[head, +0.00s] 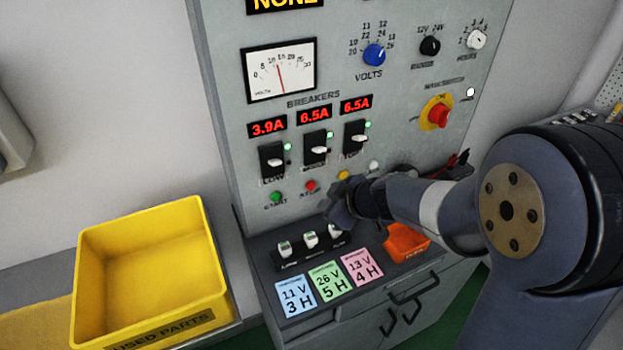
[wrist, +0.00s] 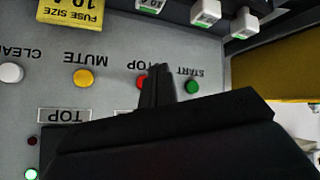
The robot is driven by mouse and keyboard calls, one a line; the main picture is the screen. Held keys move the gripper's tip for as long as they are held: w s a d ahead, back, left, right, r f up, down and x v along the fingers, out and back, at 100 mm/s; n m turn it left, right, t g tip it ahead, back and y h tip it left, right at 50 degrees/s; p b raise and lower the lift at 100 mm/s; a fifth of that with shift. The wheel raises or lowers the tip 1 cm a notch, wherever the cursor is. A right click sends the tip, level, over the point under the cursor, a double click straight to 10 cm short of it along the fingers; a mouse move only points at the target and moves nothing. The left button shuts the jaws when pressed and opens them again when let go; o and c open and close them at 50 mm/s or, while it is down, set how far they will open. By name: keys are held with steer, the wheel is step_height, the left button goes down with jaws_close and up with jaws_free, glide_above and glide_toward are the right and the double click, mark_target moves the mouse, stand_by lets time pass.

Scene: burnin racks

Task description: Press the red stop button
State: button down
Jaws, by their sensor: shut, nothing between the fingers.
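The red stop button (head: 311,186) is a small red knob low on the grey panel in the head view, above its STOP label. In the wrist view, which shows the panel upside down, the stop button (wrist: 141,83) is partly hidden behind my fingers. My gripper (head: 335,208) is below and right of the button in the head view, in front of the panel. In the wrist view my gripper (wrist: 158,72) shows its fingers together, empty, overlapping the button's edge. I cannot tell whether they touch it.
A green start button (head: 277,197) sits left of the stop button, and a yellow mute button (wrist: 84,78) on its other side. A red rotary switch (head: 438,115) is higher right. A yellow bin (head: 88,290) stands left.

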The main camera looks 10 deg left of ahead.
mark_target(311, 186)
steer(key=shift+w+a, duration=0.55)
steer(key=shift+w, duration=0.2)
steer(key=shift+w+a, duration=0.55)
steer(key=shift+w, duration=0.15)
steer(key=shift+w+f+b, duration=0.1)
steer(key=shift+b, duration=0.2)
stand_by(0.8)
steer(key=shift+w+a, duration=0.25)
steer(key=shift+w+a+b, duration=0.25)
steer(key=shift+w+b, duration=0.05)
steer(key=shift+b, duration=0.1)
stand_by(0.6)
stand_by(0.4)
steer(key=shift+s+d+b, duration=0.5)
steer(key=shift+s+b, duration=0.15)
steer(key=shift+b, duration=0.15)
steer(key=shift+s, duration=0.1)
